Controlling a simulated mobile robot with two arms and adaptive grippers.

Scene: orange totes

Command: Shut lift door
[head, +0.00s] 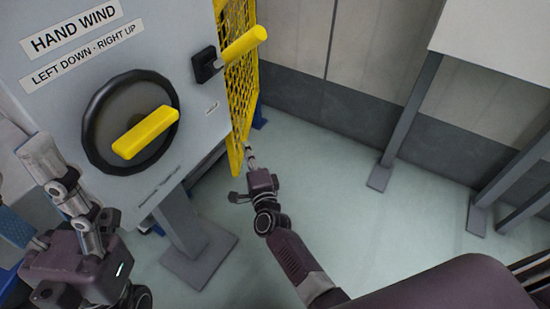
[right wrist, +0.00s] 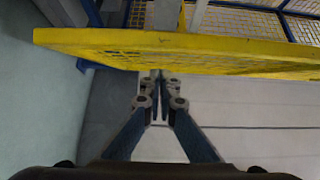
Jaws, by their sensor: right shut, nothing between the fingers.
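The yellow mesh lift door (head: 239,85) is seen nearly edge-on in the head view, to the right of the grey control panel. Its yellow frame (right wrist: 110,40) crosses the right wrist view. My right gripper (head: 250,154) is shut and empty at the door's lower end, its fingertips (right wrist: 160,76) close to the frame. I cannot tell whether they touch it. My left gripper (head: 45,170) is at the lower left, in front of the panel. Whether it is open is unclear.
The grey panel (head: 120,50) bears a black handwheel (head: 97,138) with a yellow handle and a yellow lever (head: 244,45); it stands on a post (head: 183,222). Table legs (head: 412,110) stand at the right. The green floor (head: 330,200) between is clear. Blue framing (right wrist: 86,12) is behind the door.

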